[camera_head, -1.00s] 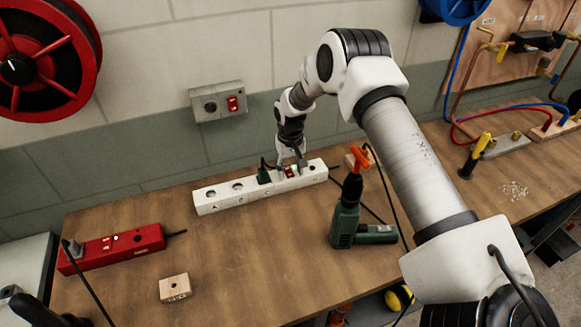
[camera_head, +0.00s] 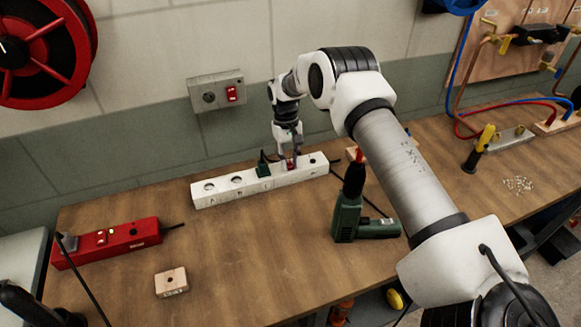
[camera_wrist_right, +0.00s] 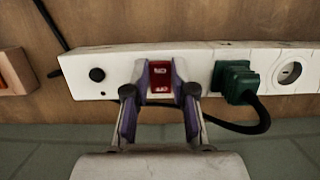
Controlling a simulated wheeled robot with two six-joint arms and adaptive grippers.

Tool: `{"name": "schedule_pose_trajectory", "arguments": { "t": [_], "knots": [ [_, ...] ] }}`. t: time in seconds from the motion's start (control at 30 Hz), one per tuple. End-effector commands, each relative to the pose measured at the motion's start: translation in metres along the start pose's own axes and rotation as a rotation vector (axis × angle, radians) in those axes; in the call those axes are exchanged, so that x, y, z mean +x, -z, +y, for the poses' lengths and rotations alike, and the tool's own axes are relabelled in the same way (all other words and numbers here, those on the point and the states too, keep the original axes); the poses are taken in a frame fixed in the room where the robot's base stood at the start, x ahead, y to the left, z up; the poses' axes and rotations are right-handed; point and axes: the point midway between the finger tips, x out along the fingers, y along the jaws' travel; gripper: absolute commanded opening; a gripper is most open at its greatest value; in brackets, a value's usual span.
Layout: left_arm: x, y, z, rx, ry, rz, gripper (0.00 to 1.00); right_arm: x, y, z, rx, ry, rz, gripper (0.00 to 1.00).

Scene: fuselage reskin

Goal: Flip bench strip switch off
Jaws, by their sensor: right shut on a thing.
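The white bench strip (camera_head: 222,190) lies along the back of the wooden bench, and it spans the right wrist view (camera_wrist_right: 205,58). Its red switch (camera_wrist_right: 160,77) sits between a black button (camera_wrist_right: 97,74) and a green plug (camera_wrist_right: 236,82). My right gripper (camera_head: 287,160) is down at the strip from above. In the right wrist view its fingertips (camera_wrist_right: 160,88) are on either side of the red switch, shut on it. Whether the switch is on or off cannot be told. In the head view the fingers partly hide the switch. My left gripper is not clearly in view.
A red power strip (camera_head: 75,254) and a small wooden block (camera_head: 171,282) lie at the left front. A wall box (camera_head: 209,97) with a red switch hangs behind. The bench centre is clear.

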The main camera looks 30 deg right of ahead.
Motion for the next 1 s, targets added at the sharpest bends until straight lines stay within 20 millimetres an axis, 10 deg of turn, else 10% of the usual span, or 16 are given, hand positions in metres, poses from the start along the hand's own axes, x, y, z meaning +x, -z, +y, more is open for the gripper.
{"name": "schedule_pose_trajectory", "arguments": {
  "t": [0.37,0.4,0.47,1.0],
  "knots": [
    [0.005,0.000,0.000,0.000,0.000,0.000,0.40,0.001,-0.001,-0.001,-0.001,0.001,-0.039,0.00],
    [0.005,0.000,0.000,0.000,0.000,0.000,0.40,0.001,-0.001,-0.001,-0.001,0.001,-0.039,0.28],
    [0.005,0.000,0.000,0.000,0.000,0.000,0.40,0.001,-0.001,-0.001,-0.001,0.001,-0.038,0.50],
    [0.005,0.000,0.000,0.000,0.000,0.000,0.40,-0.036,0.002,-0.001,-0.001,0.002,-0.031,0.50]
  ]
}}
